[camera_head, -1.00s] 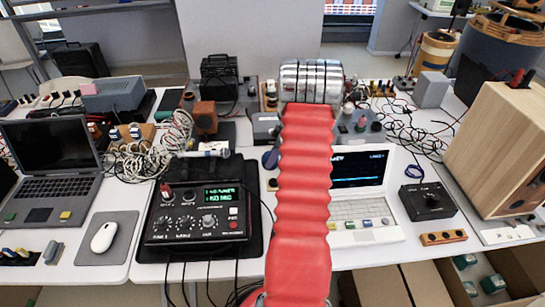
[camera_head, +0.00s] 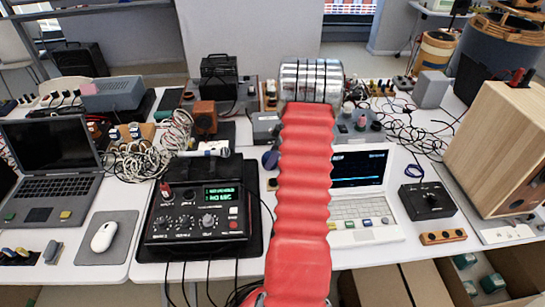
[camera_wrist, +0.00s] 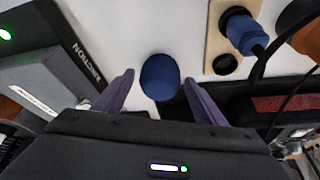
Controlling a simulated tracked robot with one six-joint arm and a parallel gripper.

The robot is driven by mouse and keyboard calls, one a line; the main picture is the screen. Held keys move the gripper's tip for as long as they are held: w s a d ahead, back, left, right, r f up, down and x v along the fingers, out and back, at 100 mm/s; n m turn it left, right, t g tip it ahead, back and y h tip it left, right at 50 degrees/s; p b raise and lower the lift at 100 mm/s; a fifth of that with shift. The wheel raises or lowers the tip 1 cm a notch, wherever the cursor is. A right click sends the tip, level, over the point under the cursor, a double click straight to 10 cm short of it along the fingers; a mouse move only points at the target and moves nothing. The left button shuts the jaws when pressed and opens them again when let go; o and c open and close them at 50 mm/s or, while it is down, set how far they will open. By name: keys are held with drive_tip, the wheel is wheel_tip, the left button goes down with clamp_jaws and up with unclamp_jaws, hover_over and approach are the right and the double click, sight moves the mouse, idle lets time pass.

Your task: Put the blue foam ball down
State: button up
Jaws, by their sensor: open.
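The blue foam ball (camera_wrist: 160,77) shows in the wrist view between the two purple fingers of my gripper (camera_wrist: 159,80). The fingers are apart, with a gap on each side of the ball. White table surface shows around the ball; its underside is hidden, so I cannot tell for sure what it rests on. In the head view my red arm and its silver end hide my gripper. A dark blue thing (camera_head: 270,160) peeks out left of the arm there; I cannot tell whether it is the ball.
A black control box (camera_head: 200,215) stands left of my arm and a white laptop (camera_head: 360,200) right of it. A wooden holder (camera_wrist: 212,45) with a blue plug (camera_wrist: 244,32) lies close to the ball. A black box with a knob (camera_head: 428,201) stands further right.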

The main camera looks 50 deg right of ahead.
drive_tip(key=v, duration=1.2)
drive_tip(key=shift+f, duration=0.1)
idle(0.4)
drive_tip(key=w+a+r+m, duration=0.15)
drive_tip(key=a+r, duration=0.35)
drive_tip(key=a, duration=0.5)
drive_tip(key=w+a+r+h, duration=0.1)
drive_tip(key=w+a+r, duration=0.1)
drive_tip(key=a+r, duration=0.5)
drive_tip(key=w+a+r, duration=0.2)
drive_tip(key=a+r, duration=0.2)
drive_tip(key=a, duration=0.8)
drive_tip(key=s+a+r+m, duration=0.1)
drive_tip(key=s+a, duration=0.6)
drive_tip(key=a, duration=0.4)
drive_tip(key=s+a+m+t, duration=0.1)
drive_tip(key=s+a+m, duration=0.1)
drive_tip(key=s+a, duration=0.5)
drive_tip(key=a, duration=0.4)
drive_tip(key=shift+s+a+r+t+h, duration=0.15)
drive_tip(key=shift+a+r+t+h, duration=0.15)
drive_tip(key=shift+a+r+h, duration=0.1)
drive_tip(key=shift+c, duration=0.6)
